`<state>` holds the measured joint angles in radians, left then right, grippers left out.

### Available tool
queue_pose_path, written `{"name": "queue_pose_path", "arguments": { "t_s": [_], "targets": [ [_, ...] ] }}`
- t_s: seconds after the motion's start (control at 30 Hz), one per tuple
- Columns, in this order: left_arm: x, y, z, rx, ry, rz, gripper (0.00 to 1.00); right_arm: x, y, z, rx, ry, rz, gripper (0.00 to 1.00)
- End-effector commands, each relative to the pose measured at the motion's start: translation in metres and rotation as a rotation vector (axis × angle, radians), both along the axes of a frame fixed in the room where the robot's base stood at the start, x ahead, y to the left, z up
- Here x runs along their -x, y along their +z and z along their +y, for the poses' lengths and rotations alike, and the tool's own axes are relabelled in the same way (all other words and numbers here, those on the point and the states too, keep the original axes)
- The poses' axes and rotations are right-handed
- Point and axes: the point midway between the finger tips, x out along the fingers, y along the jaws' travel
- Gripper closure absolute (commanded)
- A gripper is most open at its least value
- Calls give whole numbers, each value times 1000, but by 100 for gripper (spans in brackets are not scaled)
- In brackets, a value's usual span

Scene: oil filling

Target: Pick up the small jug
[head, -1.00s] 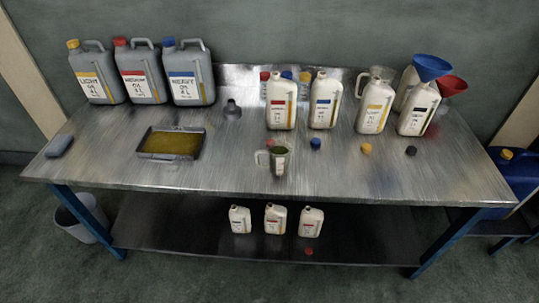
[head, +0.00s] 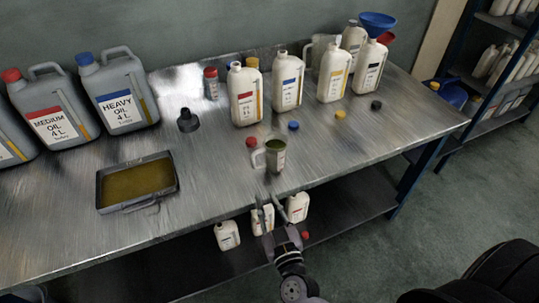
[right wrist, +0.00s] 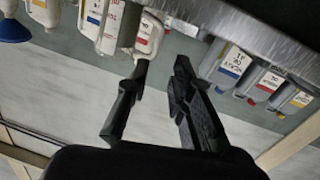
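My left gripper is not in view.
Behind the jug are loose caps, such as a red one (head: 252,142) and a blue one (head: 294,126), and several white bottles (head: 246,95). A grey tray of oil (head: 107,187) lies to the left. White bottles (head: 228,236) stand on the lower shelf. The metal table (head: 215,170) is bare between tray and jug.

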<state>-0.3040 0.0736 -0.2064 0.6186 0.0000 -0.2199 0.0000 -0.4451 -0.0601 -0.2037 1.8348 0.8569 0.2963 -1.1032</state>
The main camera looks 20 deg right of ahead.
Motion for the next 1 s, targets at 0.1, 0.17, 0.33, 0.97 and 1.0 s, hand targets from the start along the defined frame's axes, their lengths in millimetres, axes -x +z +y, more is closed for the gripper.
{"name": "queue_pose_path", "arguments": {
  "t_s": [0.1,0.17,0.33,0.97,1.0],
  "targets": [
    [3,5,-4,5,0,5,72,-29,3,-2,-1,0,-3,79],
    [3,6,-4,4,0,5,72,-43,3,-2,0,0,-3,79],
    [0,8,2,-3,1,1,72,-75,2,-5,0,1,-1,79],
    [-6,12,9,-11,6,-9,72,-142,6,-12,1,2,0,79],
    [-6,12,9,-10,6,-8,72,-144,5,-12,1,2,1,79]
  ]
}}
